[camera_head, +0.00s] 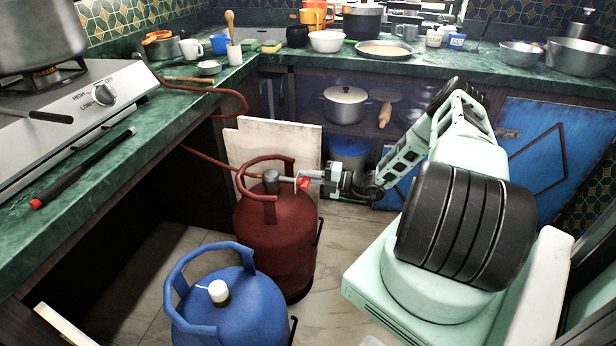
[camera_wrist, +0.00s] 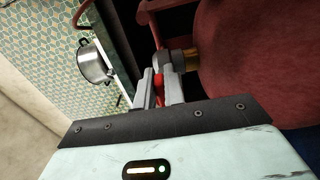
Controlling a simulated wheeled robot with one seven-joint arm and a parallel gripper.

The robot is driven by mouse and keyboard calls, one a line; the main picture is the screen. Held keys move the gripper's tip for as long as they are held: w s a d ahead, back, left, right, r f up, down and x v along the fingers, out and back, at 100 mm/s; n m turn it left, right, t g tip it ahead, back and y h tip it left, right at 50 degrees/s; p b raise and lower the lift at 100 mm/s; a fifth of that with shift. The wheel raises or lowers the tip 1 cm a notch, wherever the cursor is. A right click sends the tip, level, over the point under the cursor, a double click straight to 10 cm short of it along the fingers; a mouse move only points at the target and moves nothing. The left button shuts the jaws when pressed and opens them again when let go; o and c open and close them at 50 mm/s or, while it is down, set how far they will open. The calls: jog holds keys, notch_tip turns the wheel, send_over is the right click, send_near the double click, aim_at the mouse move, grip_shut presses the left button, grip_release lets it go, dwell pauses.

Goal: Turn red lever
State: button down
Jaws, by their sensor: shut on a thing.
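The red lever (camera_head: 302,183) sits at the side of the grey regulator (camera_head: 271,182) on top of the dark red gas cylinder (camera_head: 276,240). My gripper (camera_head: 308,179) reaches in from the right at the height of the cylinder's collar. In the wrist view, the red lever (camera_wrist: 159,88) shows between the two fingers of my gripper (camera_wrist: 160,84), and they are shut on it. The regulator's metal body (camera_wrist: 180,60) lies just beyond the fingertips. Part of the lever is hidden by the fingers.
A blue gas cylinder (camera_head: 222,300) stands in front of the red one. White boards (camera_head: 250,150) lean behind it. A brown hose (camera_head: 205,160) runs to the green counter (camera_head: 150,125) at left, which bears a stove (camera_head: 75,100). Tiled floor (camera_head: 345,235) is open to the right.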

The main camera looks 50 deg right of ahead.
dwell(0.3)
jog(key=c, duration=1.5)
grip_release()
jog(key=v, duration=1.7)
jog(key=shift+s+d, duration=0.15)
